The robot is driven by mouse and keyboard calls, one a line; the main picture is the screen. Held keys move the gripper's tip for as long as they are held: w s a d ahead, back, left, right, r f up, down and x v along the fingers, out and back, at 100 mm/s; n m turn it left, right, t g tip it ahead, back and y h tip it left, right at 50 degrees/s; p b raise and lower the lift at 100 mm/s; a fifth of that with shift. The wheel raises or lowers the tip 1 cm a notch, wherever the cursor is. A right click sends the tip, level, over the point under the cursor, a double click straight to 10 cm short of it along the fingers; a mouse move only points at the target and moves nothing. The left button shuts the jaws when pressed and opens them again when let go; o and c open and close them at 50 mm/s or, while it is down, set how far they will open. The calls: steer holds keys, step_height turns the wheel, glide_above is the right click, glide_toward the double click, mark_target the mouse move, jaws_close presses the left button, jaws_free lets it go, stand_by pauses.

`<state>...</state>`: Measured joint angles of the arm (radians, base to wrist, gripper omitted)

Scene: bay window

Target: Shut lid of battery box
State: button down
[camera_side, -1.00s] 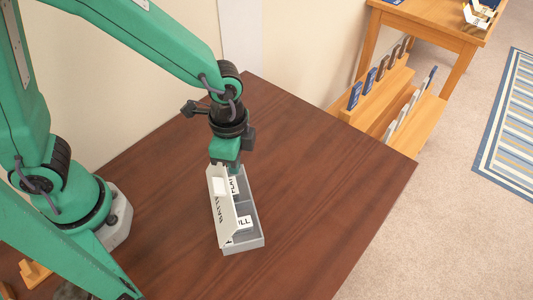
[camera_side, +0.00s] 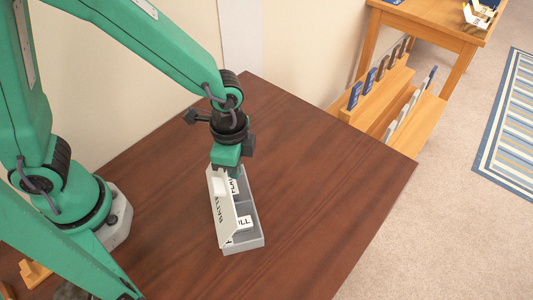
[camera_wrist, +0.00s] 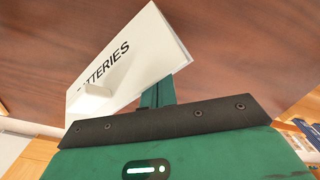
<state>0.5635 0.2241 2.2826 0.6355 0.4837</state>
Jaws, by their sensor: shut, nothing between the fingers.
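The battery box (camera_side: 257,242) is a long grey tray on the dark wooden table, with compartments and white labels inside. Its pale lid (camera_side: 217,232) stands open, steeply raised along the box's left long side, with a white knob (camera_side: 219,187) on its outer face. My gripper (camera_side: 229,172) is shut and empty, pointing down at the far end of the box, close by the lid; its tips are partly hidden. In the wrist view the lid (camera_wrist: 150,50) shows its "BATTERIES" lettering, and my green fingers (camera_wrist: 157,95) are right beside its edge. I cannot tell whether they touch.
The table (camera_side: 320,170) is clear to the right of the box and in front of it. A wooden rack (camera_side: 385,95) with small upright items stands beyond the table's right edge. The wall rises behind my gripper.

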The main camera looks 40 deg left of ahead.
steer(key=shift+f, duration=1.15)
steer(key=shift+r, duration=0.15)
stand_by(0.5)
steer(key=shift+r, duration=3.35)
steer(key=s+a+r+n+t, duration=0.2)
steer(key=a+r+n, duration=0.4)
steer(key=a+r, duration=0.1)
steer(key=s+a+r+n+t, duration=0.3)
steer(key=a+r+n, duration=0.3)
steer(key=a, duration=0.4)
steer(key=shift+s+a+r+t, duration=0.2)
steer(key=shift+a+r+t, duration=0.1)
steer(key=shift+r, duration=0.4)
steer(key=shift+d, duration=0.1)
